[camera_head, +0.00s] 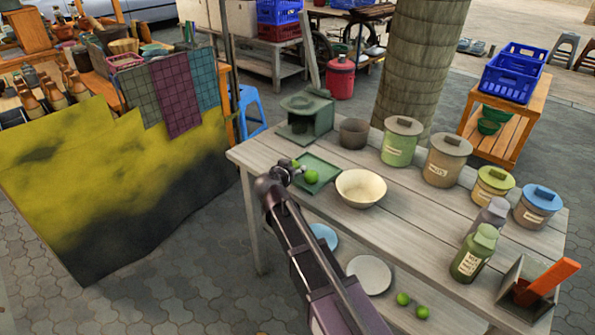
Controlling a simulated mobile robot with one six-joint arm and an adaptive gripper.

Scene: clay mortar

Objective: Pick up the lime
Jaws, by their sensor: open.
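A bright green lime (311,177) lies on a green tray (325,164) near the left end of the wooden table. A bit of the same green shows at the tray's left edge, partly hidden by my gripper, perhaps another lime. Two more limes, one (403,298) and another (422,312), lie at the table's front edge. My gripper (291,171) is just left of the lime on the tray, over the tray's left side. It is open and seems empty. Whether it touches the lime cannot be told.
A cream bowl (361,187) stands right of the tray, with a green stove-like block (305,117) and a dark pot (354,132) behind. Lidded jars line the back and right. A blue plate (324,236) and a grey plate (369,274) lie by my arm. Bare planks show right of the bowl.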

